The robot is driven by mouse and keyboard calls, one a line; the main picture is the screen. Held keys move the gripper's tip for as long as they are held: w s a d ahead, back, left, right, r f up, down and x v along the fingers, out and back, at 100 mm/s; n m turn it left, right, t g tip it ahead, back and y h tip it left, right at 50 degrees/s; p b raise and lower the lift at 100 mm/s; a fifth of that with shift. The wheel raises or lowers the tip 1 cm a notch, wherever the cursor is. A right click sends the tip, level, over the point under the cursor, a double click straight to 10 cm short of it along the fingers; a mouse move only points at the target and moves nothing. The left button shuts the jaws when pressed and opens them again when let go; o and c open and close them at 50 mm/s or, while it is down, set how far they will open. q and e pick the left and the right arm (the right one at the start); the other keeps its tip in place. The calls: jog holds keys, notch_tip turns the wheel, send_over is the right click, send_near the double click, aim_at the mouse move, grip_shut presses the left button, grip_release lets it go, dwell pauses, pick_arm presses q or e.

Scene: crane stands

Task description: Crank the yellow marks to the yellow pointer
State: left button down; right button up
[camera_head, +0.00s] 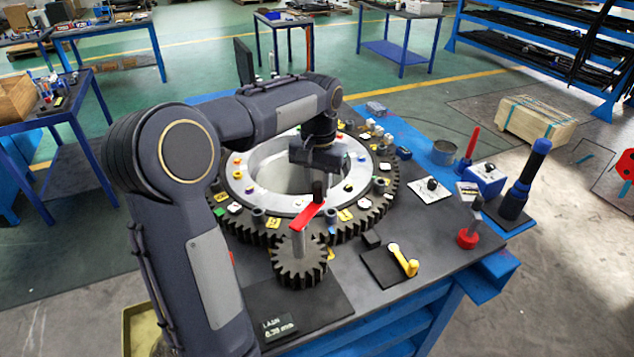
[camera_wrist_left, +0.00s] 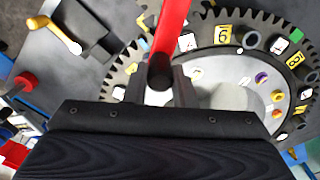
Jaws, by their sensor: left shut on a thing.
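The large dark toothed ring (camera_head: 385,205) lies flat on the table and carries yellow tags, such as one at its front right (camera_head: 345,215) and one marked 6 in the left wrist view (camera_wrist_left: 222,35). A small gear (camera_head: 300,268) meshes at its front. Above the gear, a red crank arm (camera_head: 308,215) ends in an upright black knob (camera_wrist_left: 160,70). My left gripper (camera_head: 318,178) is shut on this knob. A yellow pointer-like piece (camera_head: 405,262) sits on a black plate right of the small gear; it also shows in the left wrist view (camera_wrist_left: 55,30). My right gripper is out of view.
A small display (camera_head: 280,328) lies at the front.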

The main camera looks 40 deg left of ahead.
pick_arm(q)
jog(key=shift+d, duration=0.2)
jog(key=s+d+m+p, duration=0.2)
jog(key=s+d+m, duration=0.6)
jog(key=m, duration=1)
jog(key=shift+d, duration=0.35)
jog(key=shift+s+f+p, duration=0.1)
jog(key=shift+s+p, duration=0.1)
jog(key=shift+p, duration=0.1)
jog(key=c, duration=1.2)
grip_release()
jog(key=shift+s+a, duration=0.1)
jog(key=shift+s, duration=0.05)
